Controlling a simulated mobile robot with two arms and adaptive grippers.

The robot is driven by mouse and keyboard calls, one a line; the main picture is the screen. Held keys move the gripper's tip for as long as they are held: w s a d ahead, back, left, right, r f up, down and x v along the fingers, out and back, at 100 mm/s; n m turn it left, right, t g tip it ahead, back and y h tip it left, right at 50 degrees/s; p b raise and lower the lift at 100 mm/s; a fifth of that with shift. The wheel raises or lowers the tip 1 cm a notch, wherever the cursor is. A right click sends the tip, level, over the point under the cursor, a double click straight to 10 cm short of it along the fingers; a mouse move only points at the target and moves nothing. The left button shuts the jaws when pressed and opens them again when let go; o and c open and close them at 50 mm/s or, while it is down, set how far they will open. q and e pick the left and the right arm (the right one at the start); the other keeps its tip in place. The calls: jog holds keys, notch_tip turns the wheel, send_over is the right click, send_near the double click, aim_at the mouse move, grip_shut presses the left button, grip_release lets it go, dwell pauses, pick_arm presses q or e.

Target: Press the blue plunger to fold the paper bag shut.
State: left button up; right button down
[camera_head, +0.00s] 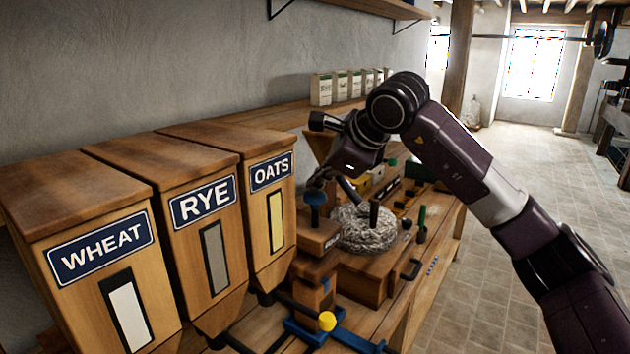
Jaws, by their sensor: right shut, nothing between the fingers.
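The blue plunger (315,198) stands upright on a wooden block beside the OATS bin. My right gripper (318,181) comes in from the right, shut and empty, with its fingertips pointing down just above the plunger's top. I cannot tell whether they touch it. I cannot make out a paper bag under the plunger. My left gripper is not in view.
Wooden bins labelled WHEAT (98,249), RYE (203,203) and OATS (271,174) stand at left. A grey millstone (366,238) sits right of the plunger. A yellow knob (327,321) is in front. Several small packets (321,90) line the back ledge. Open floor lies at right.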

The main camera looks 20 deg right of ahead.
jog(key=shift+r+p, duration=0.85)
jog(key=shift+r, duration=0.5)
jog(key=shift+r, duration=0.1)
notch_tip(320, 180, up, 5)
jog(key=p, duration=0.4)
